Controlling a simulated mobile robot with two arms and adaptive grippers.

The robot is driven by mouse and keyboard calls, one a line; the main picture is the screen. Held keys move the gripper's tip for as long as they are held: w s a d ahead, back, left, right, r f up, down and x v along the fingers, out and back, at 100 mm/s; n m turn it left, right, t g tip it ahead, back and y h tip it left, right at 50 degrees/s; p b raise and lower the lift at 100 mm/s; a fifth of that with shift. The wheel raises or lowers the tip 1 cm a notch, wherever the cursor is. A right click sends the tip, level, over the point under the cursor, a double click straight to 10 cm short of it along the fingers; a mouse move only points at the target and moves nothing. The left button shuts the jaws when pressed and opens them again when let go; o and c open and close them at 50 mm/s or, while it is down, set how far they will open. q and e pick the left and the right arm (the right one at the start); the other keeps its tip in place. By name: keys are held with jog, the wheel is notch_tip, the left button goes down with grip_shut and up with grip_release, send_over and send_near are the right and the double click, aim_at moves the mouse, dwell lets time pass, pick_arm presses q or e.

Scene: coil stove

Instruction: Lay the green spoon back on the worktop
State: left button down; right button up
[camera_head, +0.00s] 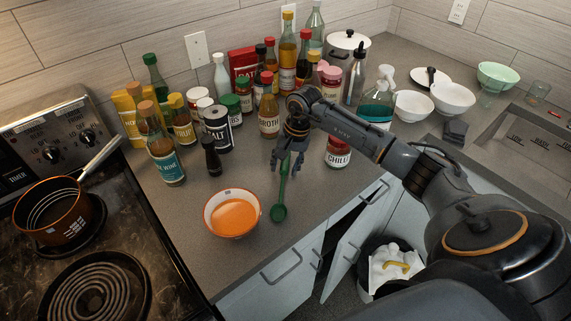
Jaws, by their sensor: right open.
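The green spoon (280,205) lies on, or just above, the grey worktop (235,257) near its front edge. Its bowl points toward the front edge and its handle runs back under my right gripper. My right gripper (288,165) points down over the handle, with its fingers apart on either side of it. I cannot tell whether the fingers touch the handle. The upper end of the handle is hidden by the gripper. My left gripper is not in view.
An orange-filled bowl (232,213) stands just left of the spoon. Several bottles and jars crowd behind, and a chili jar (339,152) stands right of the gripper. A stove with a pot (58,210) is at left. An open cabinet door and bin (388,262) are below.

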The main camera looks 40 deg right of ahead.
jog(key=shift+d+r+b, duration=0.1)
jog(key=shift+r+b, duration=0.25)
jog(key=shift+r, duration=0.05)
notch_tip(320, 180, up, 11)
jog(key=s+d+b, duration=0.1)
jog(key=b, duration=0.2)
jog(key=shift+s+d, duration=0.25)
jog(key=shift+s, duration=0.1)
